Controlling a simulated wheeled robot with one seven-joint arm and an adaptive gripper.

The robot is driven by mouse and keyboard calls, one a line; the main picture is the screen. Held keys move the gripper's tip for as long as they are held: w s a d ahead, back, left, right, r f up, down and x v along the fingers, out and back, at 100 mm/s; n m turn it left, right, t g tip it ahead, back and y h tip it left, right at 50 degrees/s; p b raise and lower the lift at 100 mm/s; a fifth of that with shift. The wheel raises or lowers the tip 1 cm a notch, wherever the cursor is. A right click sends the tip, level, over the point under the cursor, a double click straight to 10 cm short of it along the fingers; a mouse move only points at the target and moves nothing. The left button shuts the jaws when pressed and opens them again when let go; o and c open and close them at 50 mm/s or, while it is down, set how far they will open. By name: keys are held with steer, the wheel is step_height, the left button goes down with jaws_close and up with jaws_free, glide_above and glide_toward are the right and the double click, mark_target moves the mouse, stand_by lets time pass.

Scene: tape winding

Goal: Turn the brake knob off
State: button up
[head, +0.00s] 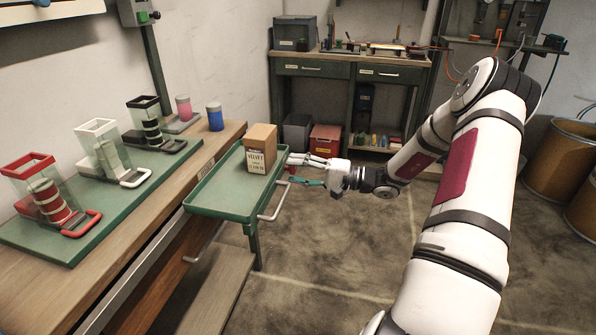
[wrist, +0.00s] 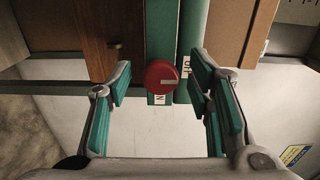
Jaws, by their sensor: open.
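The brake knob (wrist: 161,76) is a round red knob with a pale pointer line, mounted on a green strip in the wrist view. Its line points right in that picture. Parts of two white labels show beside it, one below and one to the right, only partly readable. My gripper (wrist: 160,88) is open, with one green-padded finger on each side of the knob and a gap on both sides. In the head view my gripper (head: 298,170) is at the right side of the green tray, near the box. I cannot make out the knob in the head view.
A green tray (head: 205,199) carries a cardboard box (head: 262,140) close to my gripper. A metal handle (head: 273,203) sticks out below the tray's right side. A wooden bench (head: 225,137) with several dispensers stands at the left. Open floor (head: 340,240) lies to the right.

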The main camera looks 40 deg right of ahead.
steer(key=v, duration=1.2)
steer(key=s+a+r+n+g, duration=0.2)
steer(key=a+r+g, duration=0.25)
steer(key=a, duration=0.45)
steer(key=s+a+r+n+g+h, duration=0.1)
steer(key=s+a+r+n+g, duration=0.15)
steer(key=a+g, duration=0.4)
steer(key=s+a+r+n+g, duration=0.1)
steer(key=a+r+n+g, duration=0.2)
steer(key=a, duration=0.7)
steer(key=s+a+r+n+g+h, duration=0.1)
steer(key=s+a+r+h, duration=0.1)
steer(key=s+a+h, duration=0.3)
steer(key=s+a+r+g, duration=0.1)
steer(key=s+a+r, duration=0.15)
steer(key=s, duration=0.35)
steer(key=s+d+n+t+h, duration=0.15)
steer(key=s+h, duration=0.35)
steer(key=s, duration=0.7)
step_height(320, 180, up, 25)
steer(key=t+p, duration=0.4)
steer(key=p, duration=1.8)
steer(key=shift+p, duration=0.4)
